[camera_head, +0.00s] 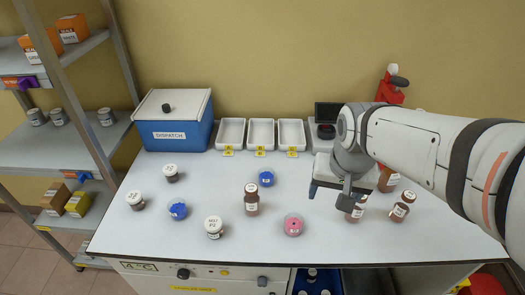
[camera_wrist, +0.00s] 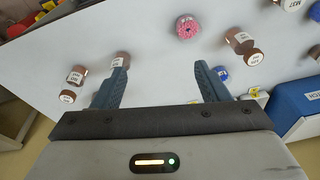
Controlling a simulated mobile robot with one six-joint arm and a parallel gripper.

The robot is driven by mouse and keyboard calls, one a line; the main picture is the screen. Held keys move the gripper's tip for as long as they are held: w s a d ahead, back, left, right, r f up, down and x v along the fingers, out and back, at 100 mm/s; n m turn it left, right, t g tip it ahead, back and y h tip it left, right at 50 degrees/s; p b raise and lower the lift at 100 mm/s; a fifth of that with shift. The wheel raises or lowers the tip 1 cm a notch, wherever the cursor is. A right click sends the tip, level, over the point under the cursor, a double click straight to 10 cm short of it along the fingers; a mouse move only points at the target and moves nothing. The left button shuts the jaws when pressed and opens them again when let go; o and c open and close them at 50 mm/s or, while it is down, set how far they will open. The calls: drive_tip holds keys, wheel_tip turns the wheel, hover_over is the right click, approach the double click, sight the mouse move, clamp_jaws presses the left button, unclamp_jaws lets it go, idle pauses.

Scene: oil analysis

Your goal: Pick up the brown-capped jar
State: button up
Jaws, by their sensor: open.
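Several brown jars with brown caps stand on the white bench, and I cannot tell which one is meant. One (camera_head: 251,207) is near the middle and also shows at the upper right of the wrist view (camera_wrist: 238,40). Another (camera_head: 356,212) is partly hidden by my gripper (camera_head: 331,193) and shows behind the left finger in the wrist view (camera_wrist: 121,58). A third (camera_head: 399,213) is further right and shows at the left of the wrist view (camera_wrist: 75,76). Another (camera_head: 388,182) is partly behind my arm. My gripper (camera_wrist: 160,70) is open and empty, above the bench.
White trays (camera_head: 261,134) and a blue dispatch box (camera_head: 175,133) line the back. The front bench edge is clear.

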drive_tip(key=w+a+f+m+g+p, duration=0.1)
drive_tip(key=w+a+f+m, duration=0.15)
drive_tip(key=w+a, duration=0.6)
drive_tip(key=m+g+p, duration=0.1)
hover_over(251, 188)
drive_tip(key=d, duration=0.2)
drive_tip(key=f, duration=0.5)
drive_tip(key=shift+a+f, duration=0.2)
drive_tip(key=shift+f, duration=0.05)
drive_tip(key=shift+m, duration=0.35)
drive_tip(key=f, duration=0.2)
drive_tip(key=a+f+p, duration=0.1)
drive_tip(key=f, duration=0.2)
drive_tip(key=f+p, duration=0.1)
drive_tip(key=f, duration=0.1)
drive_tip(key=shift+a+f, duration=0.2)
drive_tip(key=shift+a, duration=0.1)
drive_tip(key=shift+f, duration=0.65)
drive_tip(key=shift+c, duration=0.2)
drive_tip(key=c, duration=1.1)
